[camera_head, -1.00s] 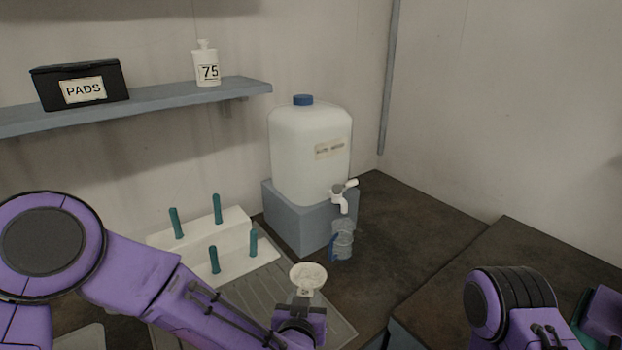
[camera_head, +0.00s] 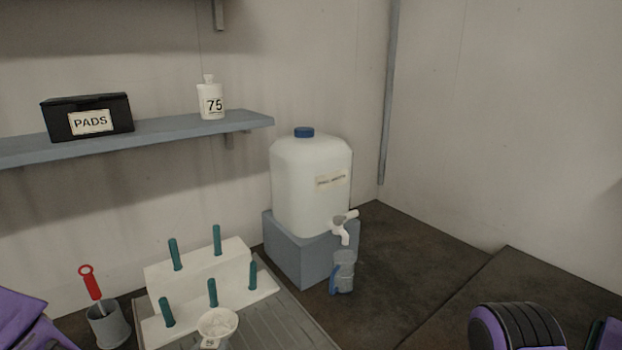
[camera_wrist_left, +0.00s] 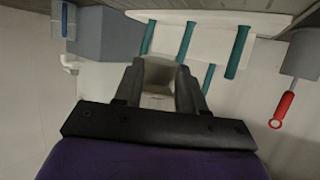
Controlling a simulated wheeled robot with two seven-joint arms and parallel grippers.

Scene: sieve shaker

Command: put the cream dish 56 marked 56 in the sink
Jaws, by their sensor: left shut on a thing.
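The cream dish (camera_head: 218,324) shows at the lower edge of the head view, in front of the peg rack, with a small label on its near side that is too small to read. My left gripper (camera_wrist_left: 157,82) is shut on the dish (camera_wrist_left: 158,70) in the left wrist view. In the head view the gripper itself is cut off by the bottom edge. No sink basin can be made out. My right gripper is out of view; only part of my right arm shows at the lower right.
A white rack with teal pegs (camera_head: 262,283) stands on a ridged grey drainboard (camera_head: 300,325). A grey cup (camera_head: 108,328) with a red-handled tool is left of it. A tapped water container (camera_head: 311,185) and clear jug (camera_head: 344,272) stand right. A shelf (camera_head: 190,128) hangs above.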

